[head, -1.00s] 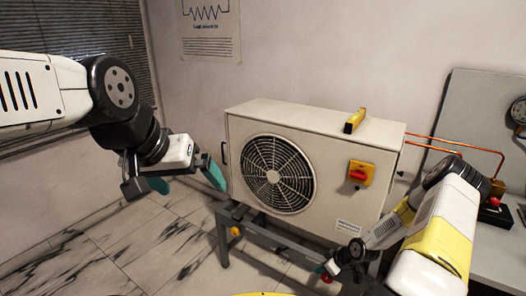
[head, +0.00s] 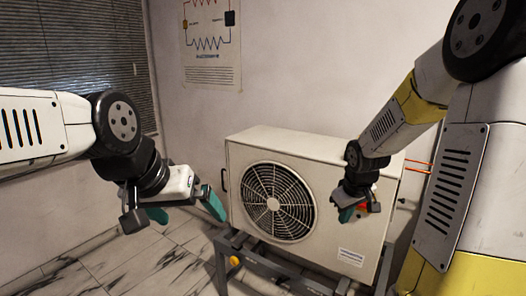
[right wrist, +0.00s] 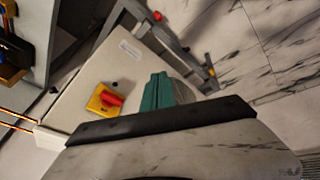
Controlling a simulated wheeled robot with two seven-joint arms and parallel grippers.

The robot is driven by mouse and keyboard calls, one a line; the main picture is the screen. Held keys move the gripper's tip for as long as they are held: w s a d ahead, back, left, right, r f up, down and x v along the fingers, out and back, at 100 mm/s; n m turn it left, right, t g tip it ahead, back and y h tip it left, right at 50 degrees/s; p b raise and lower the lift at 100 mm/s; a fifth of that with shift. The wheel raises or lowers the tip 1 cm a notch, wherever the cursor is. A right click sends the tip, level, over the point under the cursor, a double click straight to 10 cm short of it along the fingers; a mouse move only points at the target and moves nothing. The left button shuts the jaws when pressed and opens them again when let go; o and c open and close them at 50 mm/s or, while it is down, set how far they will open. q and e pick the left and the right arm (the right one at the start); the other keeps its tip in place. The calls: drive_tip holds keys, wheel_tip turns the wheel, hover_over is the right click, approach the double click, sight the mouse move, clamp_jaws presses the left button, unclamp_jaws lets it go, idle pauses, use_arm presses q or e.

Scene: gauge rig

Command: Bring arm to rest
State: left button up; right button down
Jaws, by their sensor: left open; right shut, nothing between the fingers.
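My right arm (head: 440,170) is raised across the right side of the head view. Its gripper (head: 347,214) hangs in front of the grey fan unit (head: 310,146), with its teal fingers together and nothing between them. In the right wrist view the closed fingers (right wrist: 157,92) show beside the yellow switch plate with a red knob (right wrist: 105,99); I cannot tell the gap to the unit. My left gripper (head: 184,208) is open and empty, left of the unit, with its teal fingers apart.
The unit stands on a dark metal frame (head: 228,262) on a marble floor (head: 95,262). Copper pipes (head: 418,165) leave its right side, largely hidden by my right arm. A poster (head: 212,45) and window blinds (head: 85,40) are behind. Floor at lower left is clear.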

drive_tip(key=s+a+r+m+t+y, duration=0.1)
drive_tip(key=s+a+r+m, duration=0.1)
drive_tip(key=s+a+r, duration=0.2)
drive_tip(key=s+a+r+m+y, duration=0.1)
drive_tip(key=s+a+r, duration=0.4)
drive_tip(key=s+r, duration=0.5)
drive_tip(key=s+m, duration=0.1)
drive_tip(key=s, duration=0.4)
drive_tip(key=shift+s+a+r+t+y, duration=0.2)
drive_tip(key=shift+s+r+t+y, duration=0.1)
drive_tip(key=shift+t, duration=0.1)
